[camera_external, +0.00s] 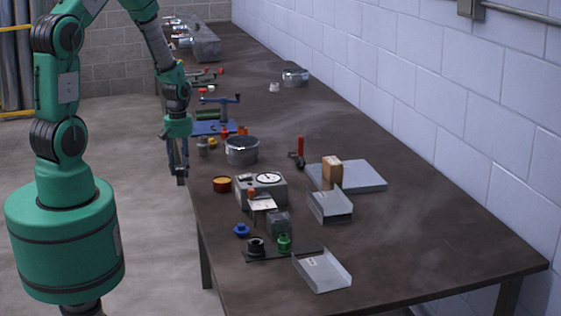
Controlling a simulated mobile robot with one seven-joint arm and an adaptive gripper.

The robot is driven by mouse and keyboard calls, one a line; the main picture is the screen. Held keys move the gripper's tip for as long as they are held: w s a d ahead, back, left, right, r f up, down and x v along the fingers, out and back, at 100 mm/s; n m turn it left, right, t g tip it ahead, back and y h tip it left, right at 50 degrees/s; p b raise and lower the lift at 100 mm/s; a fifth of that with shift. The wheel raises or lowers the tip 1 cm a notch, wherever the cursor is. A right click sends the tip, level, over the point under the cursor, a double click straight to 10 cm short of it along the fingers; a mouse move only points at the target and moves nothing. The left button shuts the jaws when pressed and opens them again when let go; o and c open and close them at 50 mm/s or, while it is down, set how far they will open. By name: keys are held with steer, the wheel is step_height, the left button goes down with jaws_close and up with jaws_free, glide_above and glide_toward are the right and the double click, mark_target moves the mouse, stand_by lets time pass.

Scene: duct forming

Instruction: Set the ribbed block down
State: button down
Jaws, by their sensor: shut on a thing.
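My gripper (179,172) points down at the left edge of the dark workbench (400,250), beside a blue-based tool. Its fingers are shut on a small dark thing at their tips, taken to be the ribbed block (181,181). The block is mostly hidden by the fingers and too small to show its ribs. In this view it appears off the bench's left edge, with floor behind it; I cannot tell its height relative to the bench top.
Near the gripper stand a grey round pot (242,150), an orange-filled cup (222,184) and a dial gauge box (262,188). A brown block (332,170) rests on a grey plate (365,178). Two metal trays (322,270) lie nearer. The bench's right front is clear.

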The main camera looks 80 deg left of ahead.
steer(key=b, duration=0.1)
glide_above(211, 174)
steer(key=shift+a+f, duration=0.1)
steer(key=shift+f, duration=0.65)
steer(key=shift+f+b, duration=0.3)
steer(key=shift+f, duration=1.4)
steer(key=shift+f, duration=0.2)
steer(key=c, duration=1.2)
jaws_free()
steer(key=shift+r, duration=0.15)
